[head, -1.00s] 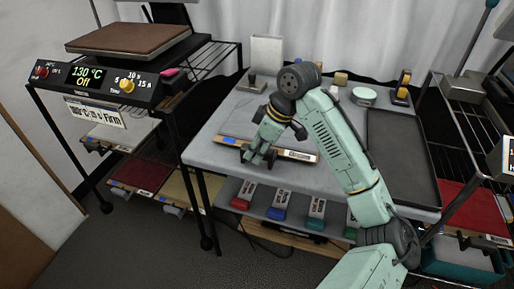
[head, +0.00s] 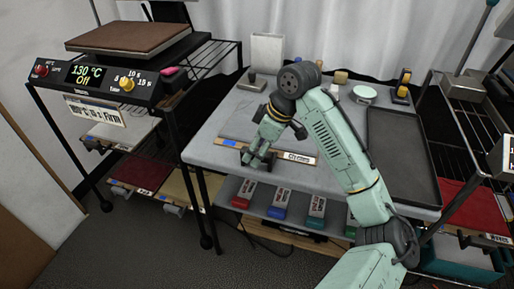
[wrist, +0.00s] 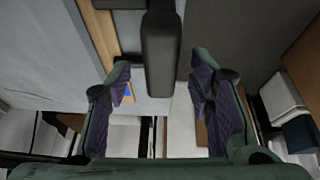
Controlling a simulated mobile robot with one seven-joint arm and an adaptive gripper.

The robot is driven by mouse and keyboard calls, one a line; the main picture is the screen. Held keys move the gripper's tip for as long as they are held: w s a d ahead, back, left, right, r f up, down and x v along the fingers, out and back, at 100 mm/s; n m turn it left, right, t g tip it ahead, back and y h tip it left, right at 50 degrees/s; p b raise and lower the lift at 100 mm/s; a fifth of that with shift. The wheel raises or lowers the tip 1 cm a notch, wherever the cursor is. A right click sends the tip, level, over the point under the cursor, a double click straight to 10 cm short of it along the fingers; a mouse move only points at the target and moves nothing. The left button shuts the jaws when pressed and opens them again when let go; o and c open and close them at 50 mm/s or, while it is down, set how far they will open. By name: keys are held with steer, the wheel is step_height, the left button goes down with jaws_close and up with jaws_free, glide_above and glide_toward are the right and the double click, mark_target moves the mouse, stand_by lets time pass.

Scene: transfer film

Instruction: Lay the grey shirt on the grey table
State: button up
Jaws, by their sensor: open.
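A flat grey piece, which looks like the grey shirt (head: 243,117), lies on a wood-edged board (head: 232,143) on the grey table (head: 205,152). I cannot tell the cloth clearly from its board. The board's front edge bears a label and a blue mark. My gripper (head: 257,161) is at this front edge, pointing down, with its fingers apart. In the wrist view my gripper (wrist: 165,90) is open, with a dark bar, perhaps the board's handle (wrist: 160,50), reaching between its fingers. I cannot see contact with it.
A heat press (head: 130,38) stands on the left rack. A dark tray (head: 395,150) covers the table's right side, and small items such as a tape dispenser (head: 402,84) stand at the back. Colored boxes (head: 280,203) sit on the shelf below. A wire rack stands at right.

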steer(key=v, duration=1.2)
steer(key=shift+c, duration=0.2)
stand_by(0.7)
